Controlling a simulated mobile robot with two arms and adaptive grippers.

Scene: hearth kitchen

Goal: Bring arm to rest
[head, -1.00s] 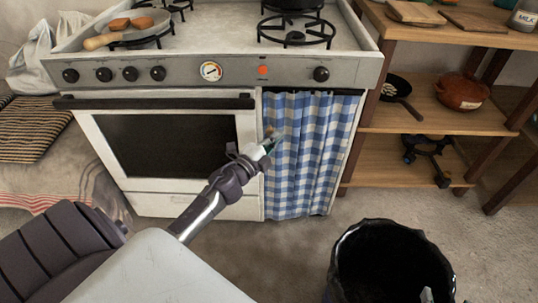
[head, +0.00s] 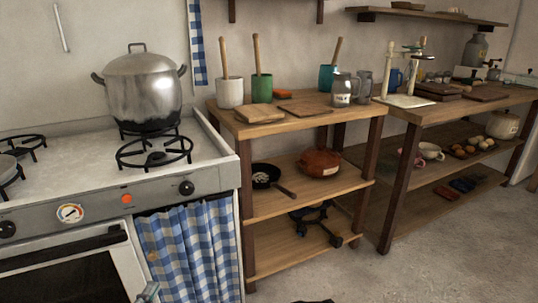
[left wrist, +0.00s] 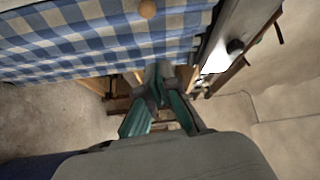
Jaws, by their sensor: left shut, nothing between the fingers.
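My left gripper (head: 149,292) shows only as a small tip at the bottom edge of the head view, in front of the blue checked curtain (head: 190,250). In the left wrist view its teal-sided fingers (left wrist: 158,74) come together, shut and empty. The curtain (left wrist: 100,40) fills the upper left there, close to the fingers; I cannot tell whether they touch it. The rest of my left arm is out of the head view.
The stove (head: 75,165) stands on the left with a big steel pot (head: 144,90) on it. A wooden shelf (head: 310,120) beside it holds a pan (head: 264,175) and a brown pot (head: 319,162). Open floor (head: 440,255) lies at the right.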

